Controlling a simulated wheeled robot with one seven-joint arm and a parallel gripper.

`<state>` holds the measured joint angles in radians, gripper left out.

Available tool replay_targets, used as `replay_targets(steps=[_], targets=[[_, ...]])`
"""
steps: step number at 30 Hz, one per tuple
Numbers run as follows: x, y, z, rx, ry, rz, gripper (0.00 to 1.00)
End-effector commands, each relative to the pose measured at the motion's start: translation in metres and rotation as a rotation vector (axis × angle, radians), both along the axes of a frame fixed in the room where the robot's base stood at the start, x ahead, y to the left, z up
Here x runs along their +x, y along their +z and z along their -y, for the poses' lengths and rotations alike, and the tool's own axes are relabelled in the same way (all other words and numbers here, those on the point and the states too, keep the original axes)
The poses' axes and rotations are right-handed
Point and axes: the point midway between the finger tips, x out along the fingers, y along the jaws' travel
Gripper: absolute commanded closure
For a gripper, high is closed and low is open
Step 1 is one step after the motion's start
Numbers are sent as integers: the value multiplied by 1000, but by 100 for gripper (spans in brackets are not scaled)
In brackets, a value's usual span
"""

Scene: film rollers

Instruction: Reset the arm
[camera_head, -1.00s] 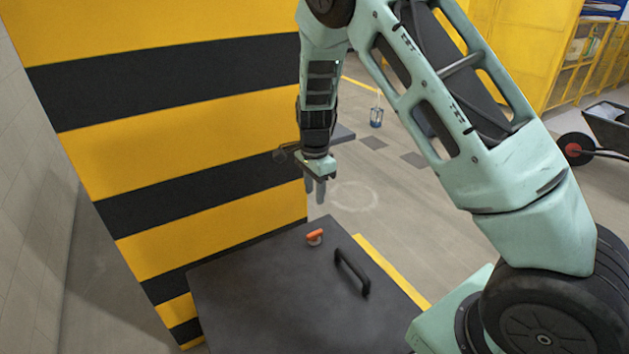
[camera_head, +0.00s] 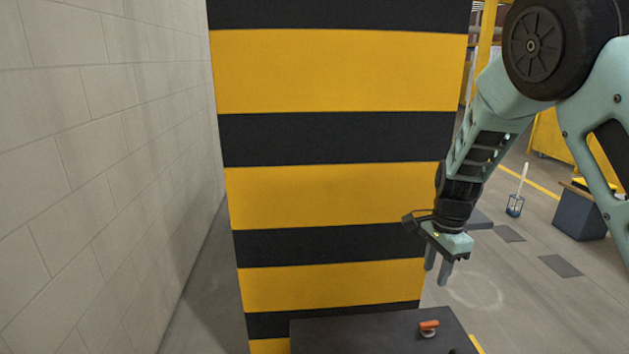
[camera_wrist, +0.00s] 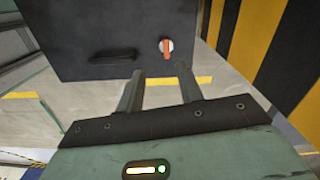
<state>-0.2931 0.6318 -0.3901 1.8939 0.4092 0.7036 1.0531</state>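My gripper (camera_head: 437,272) hangs pointing down from the green arm at the right of the head view, above the far edge of a dark box lid. In the wrist view my gripper (camera_wrist: 158,82) shows two fingers spread apart with nothing between them. The dark box (camera_head: 375,335) stands low in front of the striped pillar. It has an orange knob (camera_head: 429,327), which also shows in the wrist view (camera_wrist: 166,48). A black handle (camera_wrist: 113,56) lies left of the knob there. The fingers are apart from the box.
A yellow-and-black striped pillar (camera_head: 320,195) fills the middle of the head view, close to the gripper. A block wall (camera_head: 110,150) stands at the left. A blue bin (camera_head: 580,212) and a small blue caddy (camera_head: 514,206) stand on the floor at the right.

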Motion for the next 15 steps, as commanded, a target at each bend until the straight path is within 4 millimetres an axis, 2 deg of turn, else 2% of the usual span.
replay_targets(steps=[1,5,6,8,9,12,15], targets=[[-12,10,-23,30,99,3,64],[-64,39,-89,103,475,16,64],[-84,49,-109,121,612,25,64],[-117,62,-135,139,824,38,64],[-141,71,-149,145,972,50,64],[-201,88,-174,138,1340,76,64],[-251,96,-182,103,1653,94,64]])
